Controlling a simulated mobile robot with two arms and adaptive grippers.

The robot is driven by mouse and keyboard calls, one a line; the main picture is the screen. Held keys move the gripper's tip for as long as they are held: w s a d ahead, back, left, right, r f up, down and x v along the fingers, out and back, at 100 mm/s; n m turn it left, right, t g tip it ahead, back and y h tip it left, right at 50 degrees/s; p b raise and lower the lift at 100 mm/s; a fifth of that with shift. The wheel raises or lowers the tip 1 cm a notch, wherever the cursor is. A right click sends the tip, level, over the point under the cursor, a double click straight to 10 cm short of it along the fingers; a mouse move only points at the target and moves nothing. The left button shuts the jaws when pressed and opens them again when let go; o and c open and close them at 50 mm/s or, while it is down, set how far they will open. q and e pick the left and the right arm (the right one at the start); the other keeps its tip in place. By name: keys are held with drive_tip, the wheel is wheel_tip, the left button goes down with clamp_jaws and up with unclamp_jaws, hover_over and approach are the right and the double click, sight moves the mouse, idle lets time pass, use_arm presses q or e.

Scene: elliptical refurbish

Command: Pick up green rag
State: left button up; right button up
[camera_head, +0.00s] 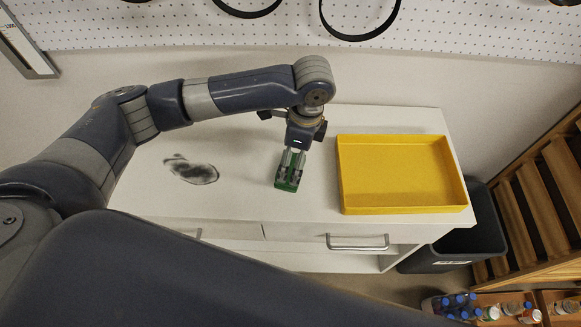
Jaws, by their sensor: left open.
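The green rag (279,181) is a small folded green piece on the white cabinet top (320,192), left of the yellow tray. My left gripper (290,176) points down directly over the rag, with its fingers at or just above it. The fingers cover part of the rag, and I cannot tell whether they touch it. The left gripper is open. My right gripper is not in view.
A yellow tray (346,210) stands empty on the right of the cabinet top. A dark smudge (190,170) marks the left part. A dark bin (475,240) and wooden shelves (550,187) are at the right. A pegboard (220,30) is behind.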

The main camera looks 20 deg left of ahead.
sight(291, 167)
use_arm(q)
drive_tip(key=f, duration=0.3)
drive_tip(key=f+p, duration=0.1)
drive_tip(key=shift+s+a+f, duration=0.15)
drive_tip(key=shift+a+f, duration=0.2)
drive_tip(key=shift+a, duration=0.05)
drive_tip(key=c, duration=0.8)
drive_tip(key=shift+c, duration=0.2)
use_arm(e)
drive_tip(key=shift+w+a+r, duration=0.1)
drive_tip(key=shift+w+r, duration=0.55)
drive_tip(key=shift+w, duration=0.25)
use_arm(q)
drive_tip(key=shift+r, duration=0.1)
drive_tip(key=shift+r, duration=0.6)
wheel_tip(291, 167, up, 2)
drive_tip(key=shift+r+b, duration=0.1)
drive_tip(key=shift+b, duration=0.5)
drive_tip(key=s+d+b, duration=0.1)
drive_tip(key=s+d, duration=0.3)
drive_tip(key=s, duration=0.2)
drive_tip(key=s+d+r+b, duration=0.1)
drive_tip(key=s+d, duration=0.3)
drive_tip(key=s, duration=0.3)
drive_tip(key=shift+s+d+r, duration=0.2)
drive_tip(key=shift+s+d, duration=0.1)
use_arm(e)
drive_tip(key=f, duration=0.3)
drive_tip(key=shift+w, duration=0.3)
